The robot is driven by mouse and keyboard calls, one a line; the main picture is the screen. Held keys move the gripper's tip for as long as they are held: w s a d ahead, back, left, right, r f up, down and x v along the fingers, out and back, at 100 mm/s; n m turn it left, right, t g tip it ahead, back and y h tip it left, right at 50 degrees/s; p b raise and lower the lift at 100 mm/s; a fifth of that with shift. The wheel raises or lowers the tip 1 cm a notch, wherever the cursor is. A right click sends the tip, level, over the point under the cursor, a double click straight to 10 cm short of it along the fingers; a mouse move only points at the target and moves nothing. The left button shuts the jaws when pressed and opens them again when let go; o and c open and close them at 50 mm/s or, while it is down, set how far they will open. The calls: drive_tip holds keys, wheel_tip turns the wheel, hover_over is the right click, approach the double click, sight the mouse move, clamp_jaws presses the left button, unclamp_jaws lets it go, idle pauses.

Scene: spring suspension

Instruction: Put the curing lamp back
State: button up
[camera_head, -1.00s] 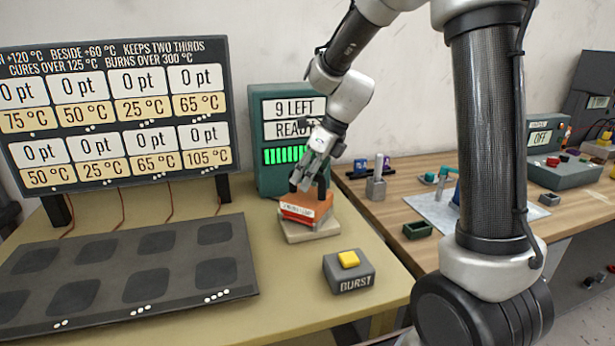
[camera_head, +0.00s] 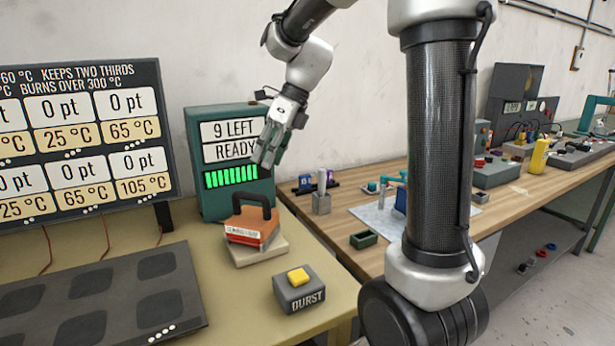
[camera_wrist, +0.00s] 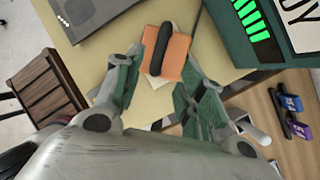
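The curing lamp (camera_head: 250,231) is an orange-red block with a dark arched handle on top. It sits on a pale, flat dock (camera_head: 270,253) in front of the green charger box. My gripper (camera_head: 270,160) hangs above and slightly right of the handle, apart from it. In the wrist view, the lamp (camera_wrist: 178,58) lies beyond my gripper (camera_wrist: 158,88), whose two fingers are spread wide with nothing between them.
The green box (camera_head: 205,205) reads "9 LEFT" and "READY". A grey button box (camera_head: 300,297) with a yellow button stands in front. A dark pad panel (camera_head: 200,285) lies left under a temperature board (camera_head: 75,75). A wooden bench (camera_head: 345,235) with small items is at the right.

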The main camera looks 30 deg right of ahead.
drive_tip(key=s+d+n+t+h, duration=0.1)
drive_tip(key=s+d+n, duration=0.2)
drive_tip(key=s+n, duration=0.5)
drive_tip(key=s+d+f+n+h, duration=0.1)
drive_tip(key=s+d+n+h, duration=0.1)
drive_tip(key=s+n, duration=0.6)
drive_tip(key=s+d+f+n+t+h, duration=0.1)
drive_tip(key=s+d+n, duration=0.4)
drive_tip(key=s+n, duration=0.3)
drive_tip(key=n, duration=0.3)
drive_tip(key=shift+s+t+h, duration=0.3)
drive_tip(key=shift+s, duration=0.05)
